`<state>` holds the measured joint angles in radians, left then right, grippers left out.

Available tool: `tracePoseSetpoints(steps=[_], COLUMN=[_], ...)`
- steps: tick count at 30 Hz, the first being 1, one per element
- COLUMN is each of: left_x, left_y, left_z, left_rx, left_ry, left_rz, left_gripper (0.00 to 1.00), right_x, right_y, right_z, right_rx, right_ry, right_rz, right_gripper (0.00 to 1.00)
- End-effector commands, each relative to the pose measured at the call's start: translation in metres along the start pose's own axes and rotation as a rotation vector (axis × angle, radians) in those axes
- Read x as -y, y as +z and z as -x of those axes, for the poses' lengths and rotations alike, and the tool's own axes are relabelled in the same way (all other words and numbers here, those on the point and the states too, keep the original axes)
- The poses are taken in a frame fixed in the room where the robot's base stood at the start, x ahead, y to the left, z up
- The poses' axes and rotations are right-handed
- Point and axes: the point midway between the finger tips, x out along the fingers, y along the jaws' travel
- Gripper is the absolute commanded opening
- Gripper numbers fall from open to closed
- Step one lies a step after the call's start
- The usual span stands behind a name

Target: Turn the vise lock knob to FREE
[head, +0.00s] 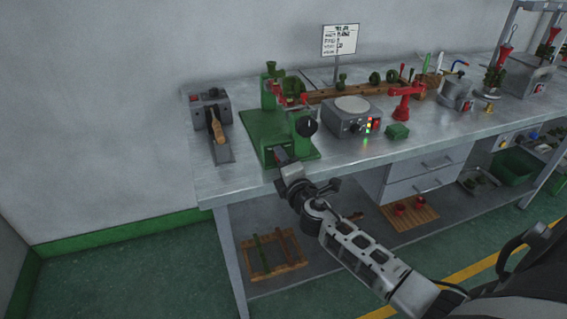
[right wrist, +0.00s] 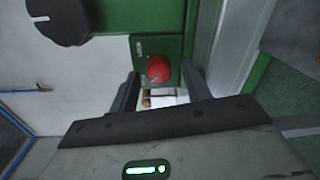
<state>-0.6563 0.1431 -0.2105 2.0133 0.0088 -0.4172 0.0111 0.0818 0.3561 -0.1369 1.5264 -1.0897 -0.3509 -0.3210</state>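The red lock knob (right wrist: 158,68) sits on a small green plate (right wrist: 146,46) with tiny lettering I cannot read, on the green vise. A white mark shows on the knob's face. The green vise (head: 262,128) stands near the front edge of the bench in the head view; the lock knob is hidden there by my right gripper (head: 282,157). In the right wrist view my right gripper (right wrist: 160,86) is open, its two dark fingers on either side of the red knob, with gaps visible. I cannot tell how deep they reach. My left gripper is not in view.
A large black knob (head: 307,127) is on the vise, and it shows at upper left in the right wrist view (right wrist: 58,18). A grey box with a round plate (head: 350,108) and a red clamp (head: 405,100) stand to the right. A grey tool (head: 208,106) stands left.

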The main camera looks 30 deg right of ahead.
Motion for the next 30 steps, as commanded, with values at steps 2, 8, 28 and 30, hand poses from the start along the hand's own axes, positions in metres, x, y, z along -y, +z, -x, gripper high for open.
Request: tracePoseSetpoints(steps=[2, 8, 28, 30], left_x=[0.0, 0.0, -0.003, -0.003], left_y=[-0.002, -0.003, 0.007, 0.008], left_z=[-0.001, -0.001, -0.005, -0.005], left_rx=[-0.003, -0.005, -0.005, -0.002], left_ry=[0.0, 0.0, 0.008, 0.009], left_rz=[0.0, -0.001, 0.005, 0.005], left_gripper=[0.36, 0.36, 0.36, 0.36], right_x=[-0.001, 0.0, 0.002, 0.002], right_y=[0.0, 0.0, -0.001, 0.0], right_z=[0.0, 0.011, 0.148, 0.154], right_rx=[0.0, -0.001, 0.0, 0.0], right_ry=[0.001, 0.0, -0.002, -0.001], right_rz=[-0.001, -0.002, -0.002, -0.001], right_gripper=[0.48, 0.48, 0.48, 0.48])
